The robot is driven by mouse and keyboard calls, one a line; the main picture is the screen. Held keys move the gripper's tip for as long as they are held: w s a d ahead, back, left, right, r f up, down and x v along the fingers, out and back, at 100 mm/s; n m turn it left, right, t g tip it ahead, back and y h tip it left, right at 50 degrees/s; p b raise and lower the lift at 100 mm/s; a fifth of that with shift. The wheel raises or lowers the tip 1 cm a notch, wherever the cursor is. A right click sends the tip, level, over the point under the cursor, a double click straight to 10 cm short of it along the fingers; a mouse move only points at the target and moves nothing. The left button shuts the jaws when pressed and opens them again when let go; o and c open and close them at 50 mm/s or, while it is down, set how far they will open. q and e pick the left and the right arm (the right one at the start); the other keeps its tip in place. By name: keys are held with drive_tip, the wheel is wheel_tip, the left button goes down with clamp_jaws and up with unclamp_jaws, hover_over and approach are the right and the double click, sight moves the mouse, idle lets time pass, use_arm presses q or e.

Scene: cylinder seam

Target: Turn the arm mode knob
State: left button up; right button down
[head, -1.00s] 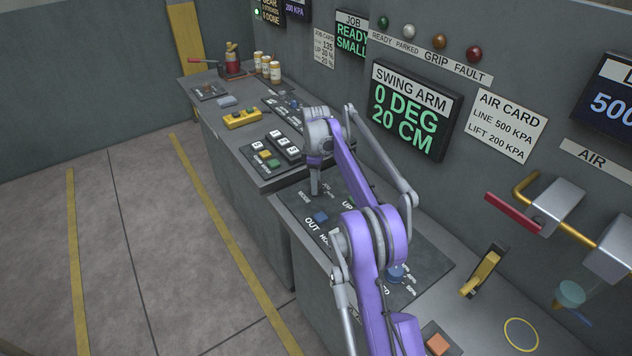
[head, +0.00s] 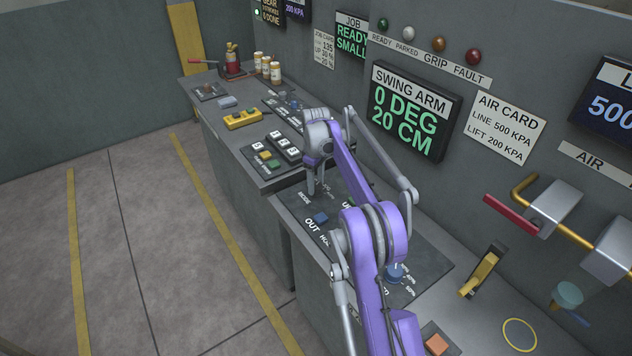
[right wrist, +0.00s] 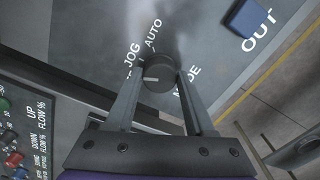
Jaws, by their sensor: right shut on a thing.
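The arm mode knob (right wrist: 157,70) is a dark round knob with a white pointer line, in the upper middle of the right wrist view. Labels JOG, AUTO and a partly covered MODE stand around it on the panel. The white line lies roughly level in that view; which label it marks is hard to tell. My right gripper (right wrist: 153,76) is shut on the knob, one finger on each side. In the head view my right gripper (head: 314,190) points down at the panel and hides the knob. My left gripper is not in view.
A blue square button (head: 320,217) lies close to the right gripper, near the OUT label. A blue knob (head: 396,273) sits nearer on the same panel, beside my arm. The SWING ARM display (head: 409,112) on the wall reads 0 DEG, 20 CM.

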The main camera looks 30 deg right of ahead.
sight(316, 185)
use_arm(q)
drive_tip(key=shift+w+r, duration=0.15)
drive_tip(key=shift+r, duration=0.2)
use_arm(e)
drive_tip(key=shift+m, duration=2.2)
drive_tip(key=shift+c, duration=1.3)
unclamp_jaws()
drive_tip(key=shift+r, duration=0.1)
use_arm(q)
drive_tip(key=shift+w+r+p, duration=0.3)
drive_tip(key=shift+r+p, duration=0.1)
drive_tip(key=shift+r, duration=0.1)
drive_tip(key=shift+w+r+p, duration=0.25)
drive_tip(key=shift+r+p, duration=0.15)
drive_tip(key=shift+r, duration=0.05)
use_arm(e)
wheel_tip(316, 185, up, 11)
